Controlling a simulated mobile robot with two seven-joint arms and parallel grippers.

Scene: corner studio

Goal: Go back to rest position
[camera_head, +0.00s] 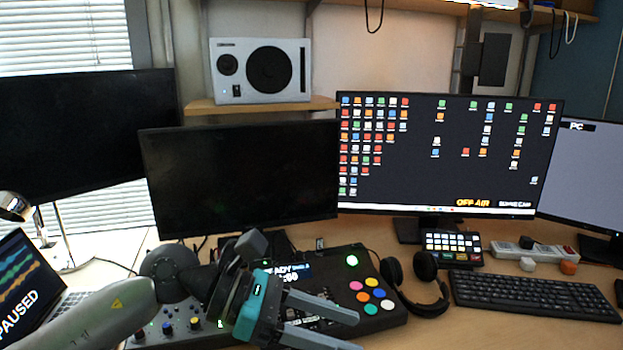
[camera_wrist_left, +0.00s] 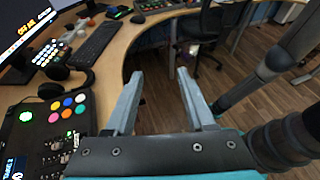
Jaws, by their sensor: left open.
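My left gripper (camera_head: 340,328) comes in from the lower left in the head view, in front of a black control console with coloured buttons (camera_head: 389,322). Its two grey fingers point right and stand apart, with nothing between them. In the left wrist view the open fingers (camera_wrist_left: 160,95) show over the curved desk edge and the floor. The console (camera_wrist_left: 30,140) lies to the left of the fingers there. I cannot tell whether the gripper touches the console. My right gripper does not show in the head view.
Black headphones (camera_head: 428,285), a keyboard (camera_head: 535,295), a small button pad (camera_head: 453,248) and a power strip (camera_head: 535,250) lie to the right on the desk. Several monitors, one with icons (camera_head: 440,170), stand behind. A laptop (camera_head: 28,290) is at left. An office chair (camera_wrist_left: 200,35) stands beyond the desk edge.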

